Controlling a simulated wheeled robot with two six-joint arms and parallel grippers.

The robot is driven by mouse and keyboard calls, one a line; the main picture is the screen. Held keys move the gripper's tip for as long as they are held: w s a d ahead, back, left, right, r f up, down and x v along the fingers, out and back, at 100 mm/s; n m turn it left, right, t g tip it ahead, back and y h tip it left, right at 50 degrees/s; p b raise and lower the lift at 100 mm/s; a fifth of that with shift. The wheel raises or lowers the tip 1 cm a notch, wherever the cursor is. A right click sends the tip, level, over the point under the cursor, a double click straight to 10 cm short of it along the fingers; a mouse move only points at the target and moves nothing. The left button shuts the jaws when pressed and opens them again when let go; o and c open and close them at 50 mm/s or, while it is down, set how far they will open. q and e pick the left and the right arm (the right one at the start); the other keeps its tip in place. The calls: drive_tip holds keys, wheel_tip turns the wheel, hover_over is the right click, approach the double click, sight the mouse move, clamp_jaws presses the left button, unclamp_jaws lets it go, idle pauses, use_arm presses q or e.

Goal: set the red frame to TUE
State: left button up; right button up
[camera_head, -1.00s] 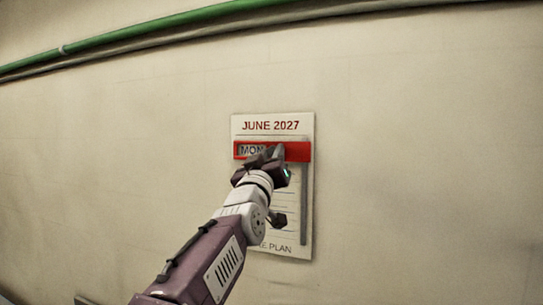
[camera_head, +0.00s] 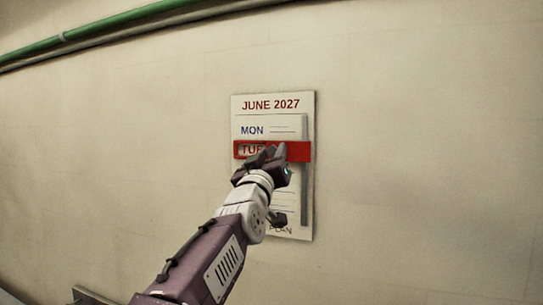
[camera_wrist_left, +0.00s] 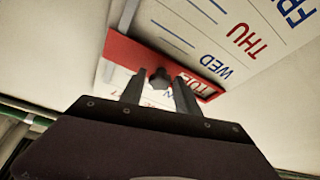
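The red frame (camera_head: 298,151) is a horizontal band across the white JUNE 2027 calendar board (camera_head: 302,104) on the wall. Its window is around the TUE row, and MON shows uncovered above it. The TUE lettering also shows in the frame's window in the left wrist view (camera_wrist_left: 207,89). My left gripper (camera_head: 272,156) is in front of the frame and hides part of it. My right gripper is not in view.
A grey vertical rail (camera_head: 304,190) runs down the board's right side. WED, THU and FRI rows (camera_wrist_left: 240,40) show in the left wrist view. A green pipe (camera_head: 120,25) runs along the upper wall. The wall around the board is clear.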

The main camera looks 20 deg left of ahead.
use_arm(q)
drive_tip(key=shift+o, duration=0.3)
drive_tip(key=shift+s+d+f, duration=0.1)
drive_tip(key=shift+s+f, duration=0.05)
drive_tip(key=shift+s, duration=0.15)
drive_tip(key=b+v, duration=0.3)
drive_tip(key=v, duration=0.5)
drive_tip(key=shift+s, duration=0.25)
drive_tip(key=shift+w, duration=0.15)
